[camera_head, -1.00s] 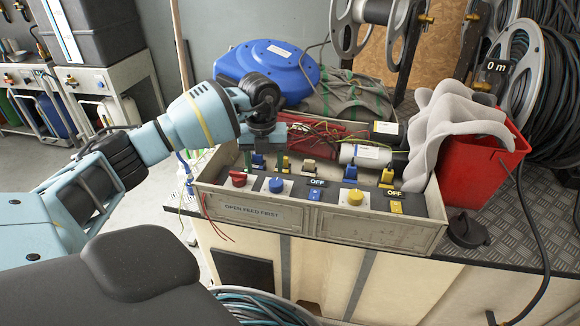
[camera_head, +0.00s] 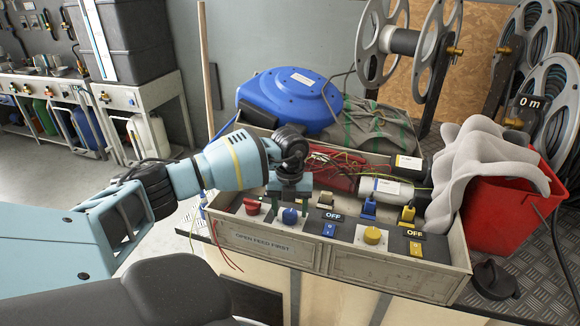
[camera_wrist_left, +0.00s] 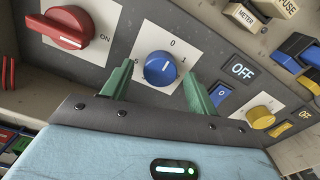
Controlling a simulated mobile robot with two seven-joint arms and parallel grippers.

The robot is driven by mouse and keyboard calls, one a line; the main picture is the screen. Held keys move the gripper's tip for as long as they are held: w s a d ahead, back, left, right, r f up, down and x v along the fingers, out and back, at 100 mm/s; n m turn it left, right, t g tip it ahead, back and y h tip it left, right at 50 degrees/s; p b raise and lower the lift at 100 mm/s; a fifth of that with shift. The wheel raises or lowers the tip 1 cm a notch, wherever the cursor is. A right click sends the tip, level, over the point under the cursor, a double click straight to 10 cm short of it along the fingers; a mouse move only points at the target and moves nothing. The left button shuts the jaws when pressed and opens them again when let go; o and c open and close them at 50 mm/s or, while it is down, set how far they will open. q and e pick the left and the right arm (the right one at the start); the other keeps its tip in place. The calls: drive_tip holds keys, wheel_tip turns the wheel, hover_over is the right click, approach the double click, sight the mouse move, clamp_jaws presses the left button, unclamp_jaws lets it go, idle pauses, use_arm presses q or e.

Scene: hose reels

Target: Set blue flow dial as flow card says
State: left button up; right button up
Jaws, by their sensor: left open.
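The blue flow dial (camera_head: 290,215) is a round knob on a white plate on the long control box's panel (camera_head: 345,232). In the left wrist view the dial (camera_wrist_left: 160,69) has small printed numbers around it, with 0 and 1 above. A pale mark on its face points roughly up toward them. My left gripper (camera_head: 291,198) is just above the dial, pointing down. In the left wrist view its green fingers (camera_wrist_left: 160,86) are open, one on each side of the dial, with nothing gripped. I cannot make out a readable flow card. My right gripper is not in view.
A red knob (camera_head: 252,206) sits left of the dial. A blue switch (camera_head: 328,229) marked OFF and a yellow knob (camera_head: 372,236) sit right of it. Wires and cylinders lie in the box behind. A red bucket (camera_head: 500,215) stands at the right.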

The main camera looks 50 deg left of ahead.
use_arm(q)
drive_tip(key=shift+f, duration=0.6)
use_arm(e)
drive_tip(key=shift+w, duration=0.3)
use_arm(q)
drive_tip(key=c, duration=1)
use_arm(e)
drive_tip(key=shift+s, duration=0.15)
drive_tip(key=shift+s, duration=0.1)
use_arm(q)
drive_tip(key=shift+m, duration=0.3)
